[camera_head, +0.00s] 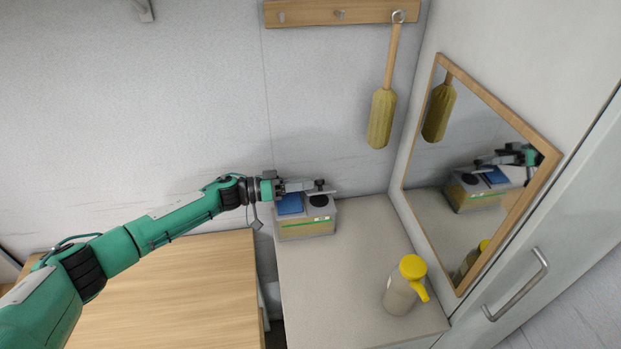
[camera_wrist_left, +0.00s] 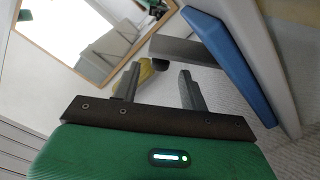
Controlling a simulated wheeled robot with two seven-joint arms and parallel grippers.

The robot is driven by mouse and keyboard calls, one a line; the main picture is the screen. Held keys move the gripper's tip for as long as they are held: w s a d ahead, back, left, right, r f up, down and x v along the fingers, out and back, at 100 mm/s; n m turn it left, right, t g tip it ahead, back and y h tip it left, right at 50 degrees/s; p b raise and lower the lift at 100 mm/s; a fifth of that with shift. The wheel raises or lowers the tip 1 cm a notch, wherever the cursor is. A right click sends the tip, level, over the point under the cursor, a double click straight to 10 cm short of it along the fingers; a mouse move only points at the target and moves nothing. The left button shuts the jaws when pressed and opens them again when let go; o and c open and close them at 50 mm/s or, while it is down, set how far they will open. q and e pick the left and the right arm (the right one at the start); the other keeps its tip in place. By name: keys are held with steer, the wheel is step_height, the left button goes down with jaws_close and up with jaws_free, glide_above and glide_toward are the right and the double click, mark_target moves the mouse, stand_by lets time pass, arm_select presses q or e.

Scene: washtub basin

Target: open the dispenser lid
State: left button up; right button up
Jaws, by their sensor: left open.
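A box-shaped dispenser (camera_head: 306,228) stands on the pale counter against the back wall. It has a wood-toned front with a green strip, a blue lid-like panel (camera_head: 289,204) on top at left and a dark round spot at right. My left gripper (camera_head: 322,188) is over its top, partly covering it. In the left wrist view the fingers (camera_wrist_left: 158,88) are apart with nothing held between them, and the blue panel (camera_wrist_left: 225,60) lies to their right. I cannot tell whether the fingers touch the dispenser. My right gripper is not in view.
A pale bottle with a yellow top (camera_head: 405,285) stands at the counter's front right. A framed mirror (camera_head: 480,165) is on the right wall. A yellowish brush (camera_head: 383,115) hangs from a wooden rack. The middle of the counter (camera_head: 345,270) is clear; a wooden tabletop (camera_head: 180,300) is at left.

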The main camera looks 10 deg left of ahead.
arm_select(q)
steer(key=shift+x, duration=1.2)
steer(key=shift+c, duration=0.4)
jaws_close()
steer(key=n+p, duration=0.1)
steer(key=w+r+p, duration=0.1)
steer(key=n+p, duration=0.1)
steer(key=shift+w+a+r+n, duration=0.25)
steer(key=shift+w+n, duration=0.05)
steer(key=shift+w+a+n+p, duration=0.2)
steer(key=shift+w+n+p, duration=0.35)
steer(key=shift+n, duration=0.35)
steer(key=shift+f, duration=0.1)
steer(key=shift+o, duration=0.4)
jaws_free()
